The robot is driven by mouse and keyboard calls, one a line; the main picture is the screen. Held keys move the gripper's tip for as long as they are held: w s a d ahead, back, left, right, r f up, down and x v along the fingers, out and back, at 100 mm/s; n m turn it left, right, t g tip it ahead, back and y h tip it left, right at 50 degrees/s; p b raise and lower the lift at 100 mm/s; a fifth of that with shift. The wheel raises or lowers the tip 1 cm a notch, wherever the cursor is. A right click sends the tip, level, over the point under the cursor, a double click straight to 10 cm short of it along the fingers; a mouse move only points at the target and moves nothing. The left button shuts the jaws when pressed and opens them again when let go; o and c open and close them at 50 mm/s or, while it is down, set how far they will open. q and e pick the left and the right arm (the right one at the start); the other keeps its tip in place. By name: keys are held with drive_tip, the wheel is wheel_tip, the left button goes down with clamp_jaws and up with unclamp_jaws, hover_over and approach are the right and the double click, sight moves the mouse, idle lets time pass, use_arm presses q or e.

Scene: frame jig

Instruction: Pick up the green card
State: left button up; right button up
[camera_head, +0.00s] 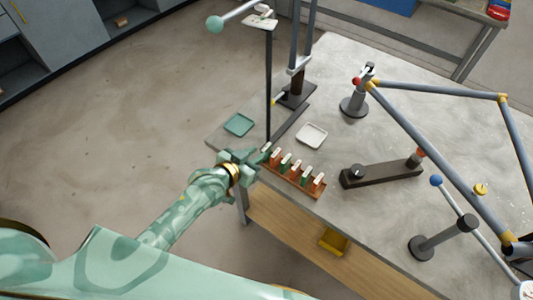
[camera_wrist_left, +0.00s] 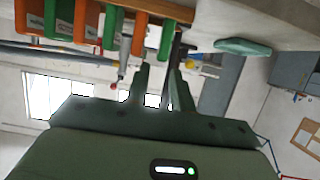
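A wooden rack (camera_head: 310,193) near the table's front edge holds a row of upright cards, orange and green by turns, with pale tops. Several are green, including one in the row (camera_head: 283,167) and an end one beside my left gripper. In the left wrist view, the end green card (camera_wrist_left: 166,40) shows just beyond the fingertips, beside an orange card (camera_wrist_left: 139,34). My left gripper (camera_head: 261,156) is at the rack's left end. In the wrist view its fingers (camera_wrist_left: 160,75) are apart with a gap between them and nothing held. My right gripper is not in view.
A green tray (camera_head: 239,124) and a white tray (camera_head: 312,135) lie behind the rack. A thin dark pole (camera_head: 269,90) rises close to my left gripper. A dark block (camera_head: 382,174) and a grey tube frame (camera_head: 420,125) stand to the right.

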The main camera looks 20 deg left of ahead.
sight(265, 148)
use_arm(q)
drive_tip(key=shift+w+d+f, duration=0.25)
drive_tip(key=shift+w+d, duration=0.05)
drive_tip(key=shift+w, duration=0.3)
drive_tip(key=b+x, duration=0.2)
drive_tip(key=x, duration=0.3)
drive_tip(key=shift+a, duration=0.15)
drive_tip(key=shift+c, duration=0.3)
clamp_jaws()
